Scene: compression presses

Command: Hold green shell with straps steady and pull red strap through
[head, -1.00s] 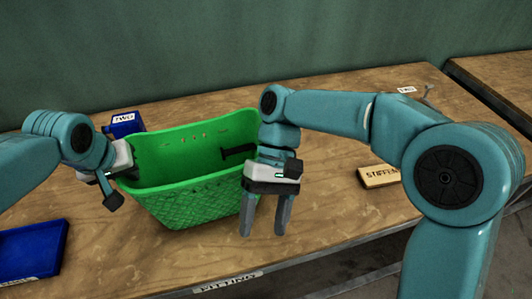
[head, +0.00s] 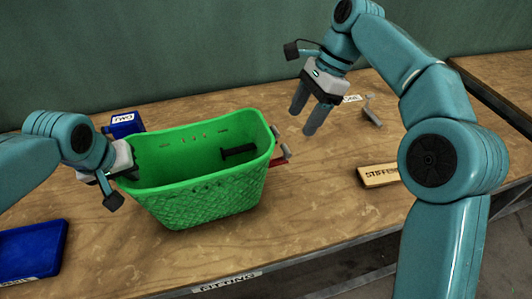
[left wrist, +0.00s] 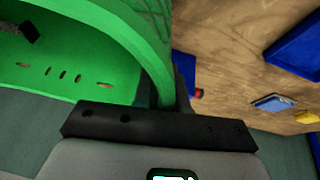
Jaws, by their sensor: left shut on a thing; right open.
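The green shell (head: 200,205) stands upright on the table, left of centre in the head view. It fills the upper left of the left wrist view (left wrist: 70,80). My left gripper (head: 128,170) is shut on its left rim; the fingertips are mostly hidden. A dark strap piece (head: 238,151) shows inside the shell's right side. A short red strap (head: 278,161) with pale grey ends sticks out at its right outer side. My right gripper (head: 308,113) is open and empty, up and to the right of the shell, fingers pointing down, apart from the strap.
A grey bracket-like thing (head: 373,112) is behind right. A wooden "STIFFEN" block (head: 379,175) lies to the right.

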